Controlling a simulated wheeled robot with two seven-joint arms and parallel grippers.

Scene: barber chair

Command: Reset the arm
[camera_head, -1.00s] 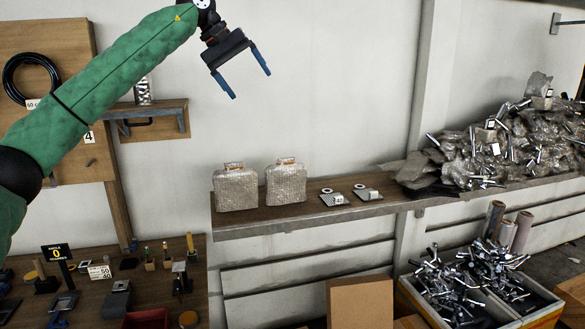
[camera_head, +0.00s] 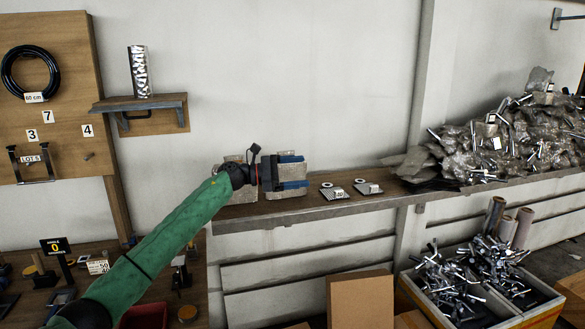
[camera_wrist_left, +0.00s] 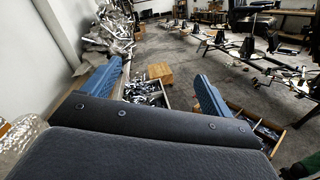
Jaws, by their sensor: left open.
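My left arm (camera_head: 160,245), in a green sleeve, reaches up from the lower left. My left gripper (camera_head: 304,172) is in front of the wall shelf (camera_head: 330,205), with its two blue fingers pointing right. In the left wrist view the gripper (camera_wrist_left: 158,78) has its fingers spread wide, with nothing between them. Behind it, two wrapped packages (camera_head: 240,194) on the shelf are partly hidden. I cannot tell whether the gripper touches them. My right gripper is not in view.
Small plates with rings (camera_head: 335,193) lie on the shelf, right of the gripper. A heap of wrapped parts (camera_head: 490,150) fills the shelf's right end. A bin of metal parts (camera_head: 465,275) and a cardboard box (camera_head: 360,300) stand below. A tool table (camera_head: 195,300) is lower left.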

